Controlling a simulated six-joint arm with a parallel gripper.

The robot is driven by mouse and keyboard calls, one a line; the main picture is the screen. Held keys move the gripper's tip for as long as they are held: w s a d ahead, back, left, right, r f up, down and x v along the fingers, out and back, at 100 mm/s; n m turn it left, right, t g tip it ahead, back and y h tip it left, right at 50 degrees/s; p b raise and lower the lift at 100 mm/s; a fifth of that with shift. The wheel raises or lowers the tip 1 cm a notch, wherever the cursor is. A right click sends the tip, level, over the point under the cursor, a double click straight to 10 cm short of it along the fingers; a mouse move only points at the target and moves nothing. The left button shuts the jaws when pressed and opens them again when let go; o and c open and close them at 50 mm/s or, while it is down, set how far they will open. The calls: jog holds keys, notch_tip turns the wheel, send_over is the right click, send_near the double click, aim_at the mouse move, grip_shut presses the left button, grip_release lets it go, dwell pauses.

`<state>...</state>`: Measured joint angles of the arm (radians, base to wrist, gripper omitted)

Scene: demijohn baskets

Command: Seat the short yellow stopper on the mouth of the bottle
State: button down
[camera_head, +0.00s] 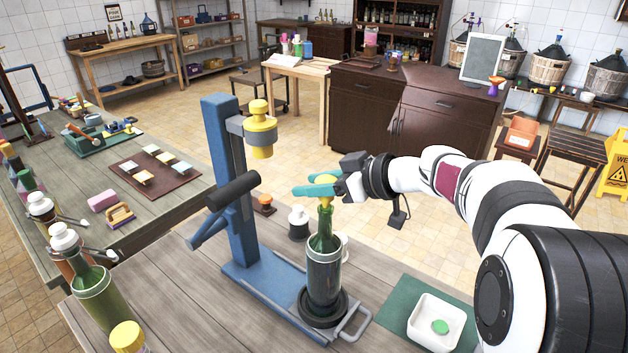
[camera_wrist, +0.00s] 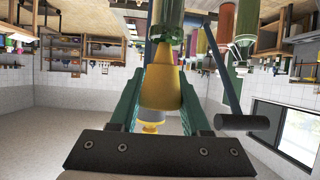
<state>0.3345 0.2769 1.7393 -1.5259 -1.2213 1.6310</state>
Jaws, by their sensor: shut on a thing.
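The short yellow stopper (camera_head: 326,181) is between the teal fingers of my gripper (camera_head: 317,188), which is shut on it. In the wrist view, the stopper (camera_wrist: 161,82) has its narrow end toward the green mouth of the bottle (camera_wrist: 168,35). The green bottle (camera_head: 323,262) stands upright in a dark round holder on the blue press base, directly below my gripper. The stopper's lower end is at the mouth; I cannot tell whether it is inside or just above it. My fingers hide part of the stopper in the head view.
The blue press (camera_head: 222,150) with its yellow head (camera_head: 260,128) and black handle stands left of the bottle. A white mug is partly hidden behind it. A white tray (camera_head: 418,334) with a green piece lies on a green mat at right. Capped bottles (camera_head: 104,296) stand at front left.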

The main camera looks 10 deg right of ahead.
jog(key=shift+f, duration=0.85)
jog(key=shift+c, duration=1.4)
grip_release()
jog(key=v, duration=1.5)
jog(key=shift+s+d+r, duration=0.2)
jog(key=shift+s+r, duration=0.05)
